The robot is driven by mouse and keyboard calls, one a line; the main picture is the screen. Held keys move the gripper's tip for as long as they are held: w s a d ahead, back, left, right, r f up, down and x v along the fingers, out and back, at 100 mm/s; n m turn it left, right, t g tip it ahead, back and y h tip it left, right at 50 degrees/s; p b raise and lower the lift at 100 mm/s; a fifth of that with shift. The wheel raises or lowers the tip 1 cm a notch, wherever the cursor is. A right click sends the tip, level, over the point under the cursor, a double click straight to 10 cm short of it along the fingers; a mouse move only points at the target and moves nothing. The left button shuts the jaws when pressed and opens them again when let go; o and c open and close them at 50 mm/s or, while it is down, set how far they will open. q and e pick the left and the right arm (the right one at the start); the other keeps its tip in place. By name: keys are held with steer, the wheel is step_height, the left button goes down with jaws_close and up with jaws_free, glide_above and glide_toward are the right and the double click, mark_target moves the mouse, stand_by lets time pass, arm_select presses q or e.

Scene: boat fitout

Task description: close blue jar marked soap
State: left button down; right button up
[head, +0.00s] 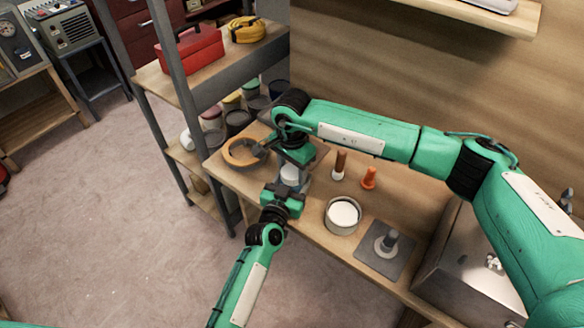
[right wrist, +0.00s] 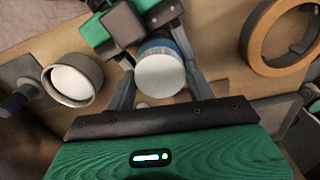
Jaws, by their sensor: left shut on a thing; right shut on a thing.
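The blue jar (right wrist: 155,47) stands on the wooden bench, with a white round lid (right wrist: 160,76) on its top side. In the head view only a pale part of the lid and jar (head: 290,175) shows between the two grippers. My left gripper (right wrist: 130,35) is shut on the jar's body from the front side. My right gripper (right wrist: 158,85) comes down from above, its fingers on both sides of the white lid and shut on it. The soap mark is not visible. Whether the lid is seated fully on the jar I cannot tell.
A tan ring (head: 241,152) lies left of the jar. An open round tub (head: 342,215), a brown-handled tool (head: 340,164), an orange piece (head: 369,178) and a grey plate with a peg (head: 386,246) are to the right. A steel box (head: 470,265) stands at the far right.

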steer(key=m, duration=2.3)
steer(key=shift+m, duration=0.3)
steer(key=o, duration=1.1)
steer(key=shift+c, duration=0.2)
